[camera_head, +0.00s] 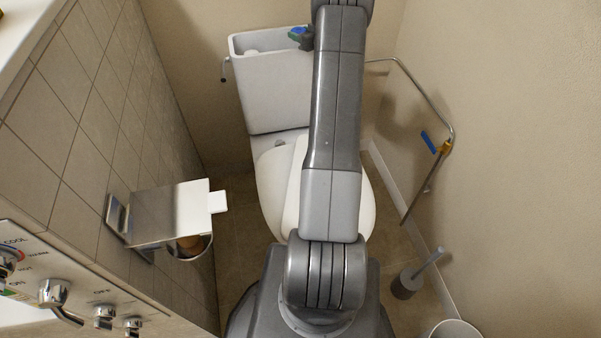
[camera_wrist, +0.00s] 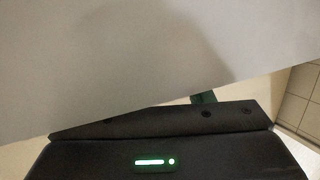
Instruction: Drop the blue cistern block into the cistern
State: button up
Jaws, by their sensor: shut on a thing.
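The white cistern (camera_head: 283,95) stands against the back wall behind the toilet, with its top open. My gripper (camera_head: 299,37) is at the cistern's top, by the opening, and mostly hidden behind my arm. It is shut on the small blue cistern block (camera_head: 297,31), of which only a part shows. I cannot tell whether the block is over the opening or level with the rim. In the wrist view a broad pale surface fills the upper part. A small dark green piece (camera_wrist: 204,97) shows there above the dark gripper body, and the block cannot be made out.
The toilet bowl (camera_head: 273,182) is below the cistern, partly behind my arm. A metal grab rail (camera_head: 424,97) is on the right wall. A toilet brush (camera_head: 407,282) stands at right. A paper holder (camera_head: 168,214) juts from the left tiled wall.

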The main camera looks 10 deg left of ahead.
jog(key=o, duration=1)
jog(key=shift+o, duration=0.2)
jog(key=shift+d, duration=0.1)
jog(key=v, duration=1.3)
jog(key=shift+s+d+r+p, duration=0.2)
jog(key=shift+s+p, duration=0.05)
jog(key=shift+p, duration=0.2)
jog(key=b+x, duration=0.1)
jog(key=x, duration=1.2)
jog(key=shift+f, duration=0.15)
jog(key=r+p, duration=0.2)
jog(key=r, duration=0.1)
jog(key=shift+w+a+p, duration=0.25)
jog(key=shift+a+p, duration=0.05)
jog(key=shift+p, duration=0.1)
jog(key=shift+r+p, duration=0.85)
jog(key=shift+r, duration=0.15)
